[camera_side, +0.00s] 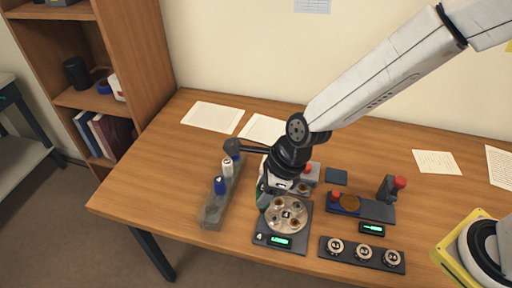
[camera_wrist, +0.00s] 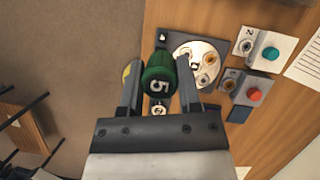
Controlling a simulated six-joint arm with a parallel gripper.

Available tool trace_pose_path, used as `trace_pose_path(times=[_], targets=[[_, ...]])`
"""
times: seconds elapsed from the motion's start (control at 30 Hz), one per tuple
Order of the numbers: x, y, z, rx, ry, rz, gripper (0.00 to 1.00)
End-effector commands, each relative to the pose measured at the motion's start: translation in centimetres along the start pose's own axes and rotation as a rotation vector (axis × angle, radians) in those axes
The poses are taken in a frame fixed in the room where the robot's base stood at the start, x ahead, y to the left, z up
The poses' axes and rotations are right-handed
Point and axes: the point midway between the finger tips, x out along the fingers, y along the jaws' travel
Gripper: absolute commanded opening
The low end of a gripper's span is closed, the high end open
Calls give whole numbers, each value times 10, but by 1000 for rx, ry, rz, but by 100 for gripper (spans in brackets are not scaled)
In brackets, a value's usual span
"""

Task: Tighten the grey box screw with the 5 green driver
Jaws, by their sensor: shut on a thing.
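My gripper (camera_wrist: 158,82) is shut on the green driver (camera_wrist: 158,72), whose cap shows a 5. In the side view, my gripper (camera_side: 270,188) holds the green driver (camera_side: 262,202) at the left edge of a round silver disc (camera_side: 290,228). The driver's tip is hidden in both views. A grey box (camera_wrist: 243,88) with a red knob and a round screw-like part lies right of the gripper in the wrist view. In the side view, the grey box (camera_side: 313,178) is partly hidden behind my gripper. The driver is apart from this box.
A grey rack (camera_side: 211,216) at the left holds blue-topped and white drivers. A lighter box (camera_wrist: 256,47) with a teal knob stands beside the grey box. A dark fixture (camera_side: 376,211) with a red knob and a tray (camera_side: 345,259) of round pieces are at the right.

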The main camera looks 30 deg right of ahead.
Motion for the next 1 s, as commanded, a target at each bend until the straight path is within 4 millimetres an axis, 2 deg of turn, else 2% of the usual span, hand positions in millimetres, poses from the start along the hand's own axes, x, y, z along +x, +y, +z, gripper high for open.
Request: trace_pose_path(times=[0.37,0.57,0.8,1.0], targets=[[6,-45,-31,-35,1,16,0],[9,-78,-58,-68,0,31,0],[11,-119,-99,-119,0,52,0],[11,-140,-125,-153,0,65,0]])
